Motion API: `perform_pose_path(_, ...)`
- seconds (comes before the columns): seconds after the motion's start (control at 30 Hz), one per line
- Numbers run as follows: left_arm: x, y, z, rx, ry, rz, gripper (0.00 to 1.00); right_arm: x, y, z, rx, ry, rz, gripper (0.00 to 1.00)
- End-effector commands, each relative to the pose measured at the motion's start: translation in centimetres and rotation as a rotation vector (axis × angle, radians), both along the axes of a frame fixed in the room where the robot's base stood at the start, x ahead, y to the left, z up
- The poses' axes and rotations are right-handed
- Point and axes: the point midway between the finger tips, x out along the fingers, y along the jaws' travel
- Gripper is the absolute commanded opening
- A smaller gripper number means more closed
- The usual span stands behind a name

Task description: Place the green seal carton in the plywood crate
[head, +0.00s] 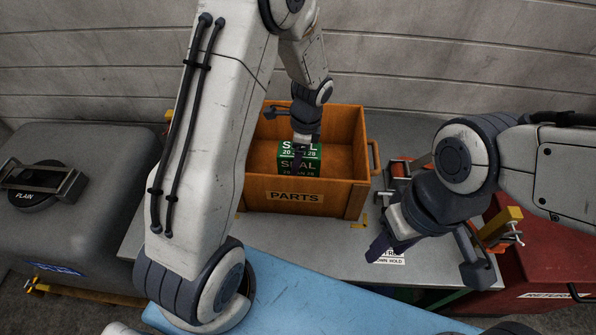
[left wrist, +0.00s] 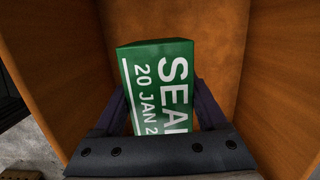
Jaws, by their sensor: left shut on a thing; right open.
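The green seal carton (head: 299,161) has white lettering reading SEAL and a date. It is inside the open plywood crate (head: 294,197), which is orange-brown and labelled PARTS. My left gripper (head: 300,142) reaches down into the crate from above and is shut on the carton. The left wrist view shows the carton (left wrist: 160,85) between the two fingers, with the crate's walls (left wrist: 275,75) around it. I cannot tell whether the carton touches the crate floor. My right gripper (head: 425,268) is open and empty, to the right of the crate and nearer to me.
The crate stands on a grey table (head: 330,232) against a pale panelled wall. A grey case marked PLAIN (head: 75,205) is at the left. A red bin (head: 540,265) is at the right. A blue surface (head: 340,308) lies in front.

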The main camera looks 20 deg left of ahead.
Motion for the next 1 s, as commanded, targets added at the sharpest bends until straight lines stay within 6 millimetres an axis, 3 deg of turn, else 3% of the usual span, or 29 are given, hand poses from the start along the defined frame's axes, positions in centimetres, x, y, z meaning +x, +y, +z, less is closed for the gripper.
perform_pose_path(0.43, -0.1, 0.0, -5.0, 0.000, 0.002, -0.001, 0.14, 0.0, 0.0, -0.3, 0.000, 0.000, 0.000, 0.47)
perform_pose_path(0.8, 0.0, -0.1, -5.6, 0.000, -0.002, -0.002, 0.14, 0.0, 0.0, -0.5, 0.000, 0.000, 0.000, 0.47)
perform_pose_path(0.83, 0.0, -0.1, -5.6, 0.000, -0.002, -0.002, 0.78, 0.0, 0.0, -0.5, 0.000, 0.000, 0.000, 0.47)
perform_pose_path(0.9, 0.0, -0.1, -5.5, 0.000, -0.002, -0.002, 1.00, 0.0, 0.0, -0.4, 0.000, 0.000, 0.000, 0.47)
perform_pose_path(1.0, 0.0, -0.1, -5.5, -0.001, -0.001, -0.002, 1.00, 0.0, 0.0, -0.4, 0.000, 0.000, 0.000, 0.47)
